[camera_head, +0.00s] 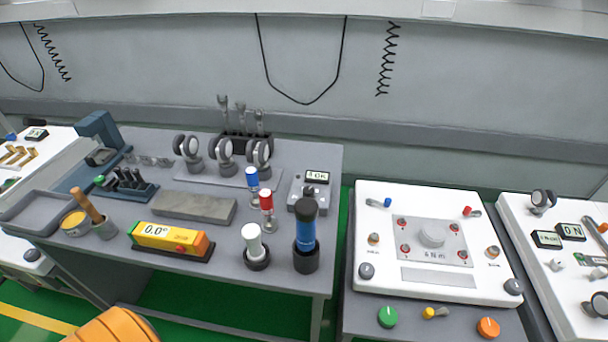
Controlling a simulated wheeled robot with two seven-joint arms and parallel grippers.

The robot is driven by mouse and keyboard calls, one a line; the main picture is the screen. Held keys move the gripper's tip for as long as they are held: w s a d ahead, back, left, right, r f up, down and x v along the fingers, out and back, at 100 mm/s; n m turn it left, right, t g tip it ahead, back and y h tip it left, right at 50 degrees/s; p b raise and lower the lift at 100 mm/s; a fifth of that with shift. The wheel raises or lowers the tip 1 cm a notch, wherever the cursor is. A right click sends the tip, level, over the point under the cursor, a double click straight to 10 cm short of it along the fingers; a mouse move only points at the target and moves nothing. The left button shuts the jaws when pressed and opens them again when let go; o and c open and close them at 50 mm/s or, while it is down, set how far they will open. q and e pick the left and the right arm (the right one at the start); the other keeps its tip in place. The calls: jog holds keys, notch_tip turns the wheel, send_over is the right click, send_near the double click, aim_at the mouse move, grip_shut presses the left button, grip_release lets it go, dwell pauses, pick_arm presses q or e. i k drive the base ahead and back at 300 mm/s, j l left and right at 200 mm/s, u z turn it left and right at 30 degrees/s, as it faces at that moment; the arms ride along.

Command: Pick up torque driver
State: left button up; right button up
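What looks like the torque driver (306,228) stands upright in a black round holder (306,261) at the front right of the grey bench in the head view. It has a blue handle with a black top, and its lower end is hidden in the holder. Neither of my grippers is in view.
A white-topped tool (252,237) stands in a black holder just left of it. Red-capped (267,204) and blue-capped (252,183) pieces stand behind. A yellow level (165,238) lies at the front. A white panel unit (432,275) stands right, across a gap.

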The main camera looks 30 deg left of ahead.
aim_at(306, 209)
jog(key=u, duration=0.95)
